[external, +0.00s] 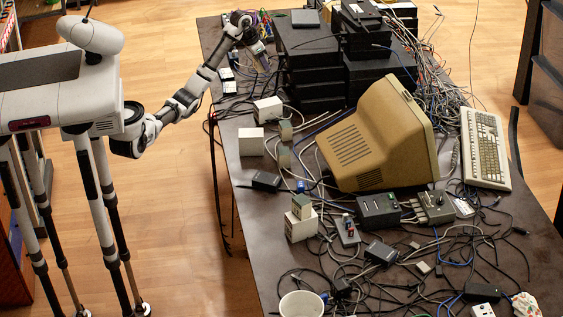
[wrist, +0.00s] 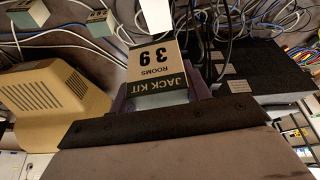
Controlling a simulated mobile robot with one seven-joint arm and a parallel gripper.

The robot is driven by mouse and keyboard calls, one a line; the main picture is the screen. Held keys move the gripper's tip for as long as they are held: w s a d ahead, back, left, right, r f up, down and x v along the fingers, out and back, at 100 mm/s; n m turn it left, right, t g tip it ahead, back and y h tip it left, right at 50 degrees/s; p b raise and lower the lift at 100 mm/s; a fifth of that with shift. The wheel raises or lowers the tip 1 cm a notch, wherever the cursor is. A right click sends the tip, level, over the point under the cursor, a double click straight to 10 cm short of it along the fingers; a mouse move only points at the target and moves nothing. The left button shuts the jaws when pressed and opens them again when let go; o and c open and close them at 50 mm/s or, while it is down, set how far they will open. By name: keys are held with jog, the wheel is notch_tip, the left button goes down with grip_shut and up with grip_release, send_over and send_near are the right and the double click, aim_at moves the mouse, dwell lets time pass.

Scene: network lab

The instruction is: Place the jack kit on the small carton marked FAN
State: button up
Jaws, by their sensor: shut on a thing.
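The jack kit (wrist: 155,68), a small box with a cream top and dark green bands reading JACK KIT, ROOMS, 39, is between the fingers of my gripper (wrist: 162,92), its lettering upside down in the wrist view. In the external view my gripper (external: 262,58) is over the far left of the table, beside the black equipment stack; the kit is too small to make out there.
White boxes (external: 268,110) (external: 251,141) stand near the left edge of the table. A beige monitor (external: 385,135) fills the middle. Black equipment (external: 310,60) is stacked at the back, and loose cables cover much of the tabletop. A white cup (external: 302,304) is in front.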

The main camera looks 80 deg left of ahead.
aim_at(265, 101)
jog(key=shift+n+y, duration=0.3)
jog(key=shift+n, duration=0.4)
jog(key=r, duration=0.2)
jog(key=a+r+p, duration=0.1)
jog(key=r, duration=0.1)
jog(key=shift+p, duration=0.3)
jog(key=shift+n, duration=0.3)
notch_tip(265, 101, down, 20)
jog(key=p, duration=0.3)
jog(key=shift+a+r, duration=0.15)
jog(key=shift+r, duration=0.05)
jog(key=shift+f, duration=0.2)
jog(key=o, duration=1.1)
